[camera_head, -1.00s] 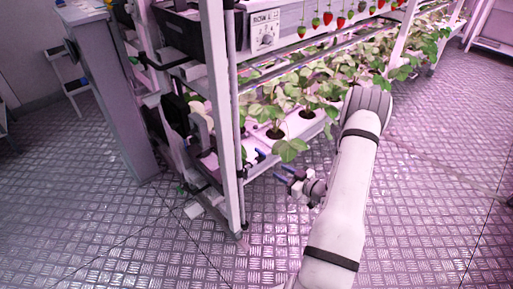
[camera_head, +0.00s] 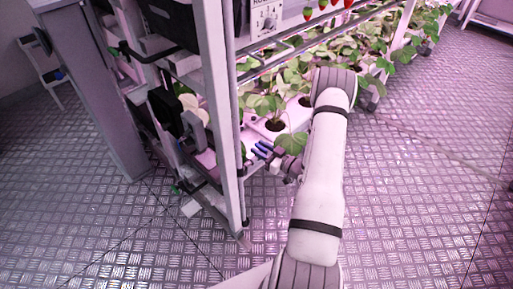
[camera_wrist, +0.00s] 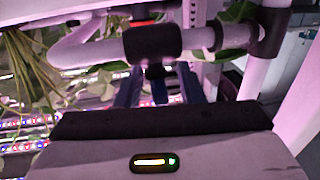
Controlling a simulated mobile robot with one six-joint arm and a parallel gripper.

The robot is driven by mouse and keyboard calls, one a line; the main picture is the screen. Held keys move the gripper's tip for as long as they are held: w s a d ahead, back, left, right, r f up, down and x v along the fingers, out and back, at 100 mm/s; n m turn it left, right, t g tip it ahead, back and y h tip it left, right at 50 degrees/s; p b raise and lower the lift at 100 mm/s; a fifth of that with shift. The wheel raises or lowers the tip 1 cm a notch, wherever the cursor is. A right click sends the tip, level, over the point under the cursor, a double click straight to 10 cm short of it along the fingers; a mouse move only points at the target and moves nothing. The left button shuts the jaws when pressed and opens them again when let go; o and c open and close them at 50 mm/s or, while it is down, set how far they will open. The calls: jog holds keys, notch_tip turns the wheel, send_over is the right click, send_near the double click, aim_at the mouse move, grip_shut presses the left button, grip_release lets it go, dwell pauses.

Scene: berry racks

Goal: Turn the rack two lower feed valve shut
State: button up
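In the wrist view a white pipe carries a black valve body (camera_wrist: 153,42), with a short black stub below it. A red part (camera_wrist: 148,16) shows just beyond it; I cannot tell whether it is the lever. In the head view my gripper (camera_head: 263,149) is at the rack's lower level, beside the near white post. The valve cannot be made out there, and its turn position is unclear.
The berry rack (camera_head: 217,110) has a white upright post close to my gripper. Leafy plants (camera_head: 290,140) hang over the lower trough beside my arm. In the wrist view a second black fitting (camera_wrist: 268,33) joins the pipe at right. The metal floor at right is clear.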

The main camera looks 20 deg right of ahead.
jog(key=shift+x, duration=1.05)
jog(key=shift+d, duration=0.1)
grip_shut()
